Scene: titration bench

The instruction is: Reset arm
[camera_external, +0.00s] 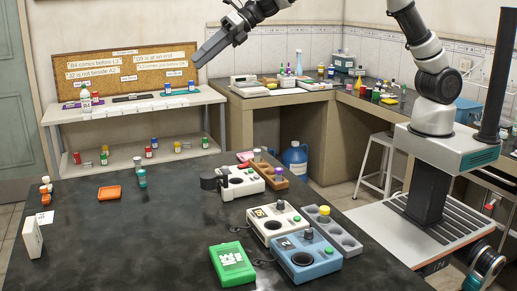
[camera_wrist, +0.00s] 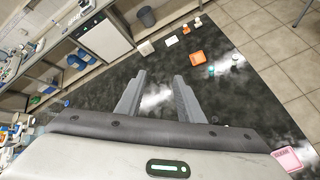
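My arm (camera_external: 434,70) rises from its base at the right and reaches up to the top of the external view, where part of it is cut off. My gripper (camera_external: 200,60) hangs in the air at the upper middle, tilted down to the left, well above the black bench. In the wrist view my gripper (camera_wrist: 161,76) has its two fingers clearly apart with nothing held between them. The dark bench top lies some way below the fingers.
The black bench (camera_external: 120,235) holds a green box (camera_external: 232,264), a blue stirrer device (camera_external: 303,262), white devices (camera_external: 279,222), a grey holed rack (camera_external: 332,230) and an orange tray (camera_external: 109,192). A white shelf (camera_external: 135,107) with bottles stands behind. The bench's left middle is mostly clear.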

